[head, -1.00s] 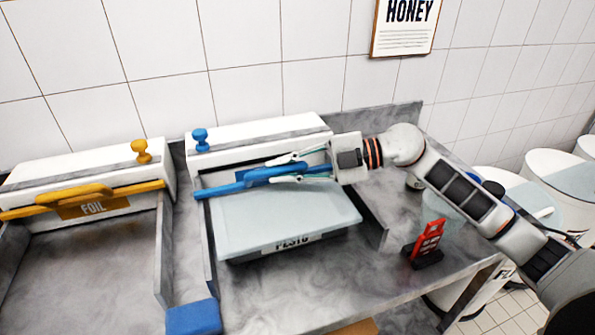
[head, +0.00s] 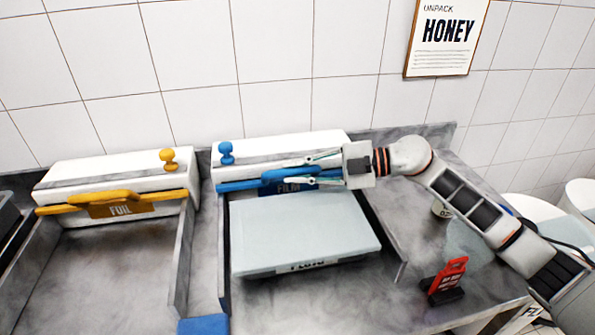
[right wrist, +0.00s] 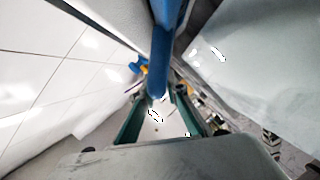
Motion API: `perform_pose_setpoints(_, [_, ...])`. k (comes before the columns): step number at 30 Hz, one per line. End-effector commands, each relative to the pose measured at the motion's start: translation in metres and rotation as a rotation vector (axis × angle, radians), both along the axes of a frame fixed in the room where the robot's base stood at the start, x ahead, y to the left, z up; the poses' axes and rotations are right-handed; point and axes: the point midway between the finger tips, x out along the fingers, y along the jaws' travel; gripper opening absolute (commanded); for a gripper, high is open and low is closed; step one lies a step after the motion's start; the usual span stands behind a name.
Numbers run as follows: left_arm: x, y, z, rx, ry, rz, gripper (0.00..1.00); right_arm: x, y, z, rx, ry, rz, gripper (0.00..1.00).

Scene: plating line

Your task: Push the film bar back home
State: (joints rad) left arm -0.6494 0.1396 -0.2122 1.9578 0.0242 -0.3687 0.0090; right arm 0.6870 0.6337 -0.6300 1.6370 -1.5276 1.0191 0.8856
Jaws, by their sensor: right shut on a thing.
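The blue film bar (head: 240,185) lies along the front of the white film dispenser (head: 330,144). Its blue FILM plate (head: 289,187) shows under the gripper. My right gripper (head: 287,172) comes in from the right and is shut on the bar near its right part, with one finger above and one below. In the right wrist view the blue bar (right wrist: 161,65) runs from between the green-lined fingers up the picture. Whether the bar touches the dispenser's front all along is partly hidden by the gripper. My left gripper is not in view.
A pale lidded box (head: 305,230) stands just in front of the bar. The foil dispenser with its yellow bar (head: 70,208) is at left. Grey dividers (head: 183,250) flank the bays.

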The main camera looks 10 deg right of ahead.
Motion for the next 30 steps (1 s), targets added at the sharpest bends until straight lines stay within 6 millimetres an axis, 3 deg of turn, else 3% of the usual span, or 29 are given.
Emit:
perform_pose_setpoints(1, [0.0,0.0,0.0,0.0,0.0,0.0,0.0,0.004,-0.002,0.001,-0.001,-0.007,-0.01,0.21])
perform_pose_setpoints(2, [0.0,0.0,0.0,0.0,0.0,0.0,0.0,0.004,-0.002,0.001,-0.001,-0.007,-0.01,0.29])
perform_pose_setpoints(3, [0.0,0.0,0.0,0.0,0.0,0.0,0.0,0.003,-0.002,0.001,-0.001,-0.007,-0.01,0.3])
perform_pose_setpoints(16, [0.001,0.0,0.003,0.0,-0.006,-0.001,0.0,0.0,-0.009,0.002,-0.001,-0.004,-0.006,0.3])
perform_pose_setpoints(30, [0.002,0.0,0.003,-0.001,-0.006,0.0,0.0,-0.024,-0.09,0.021,-0.003,-0.005,-0.007,0.3])
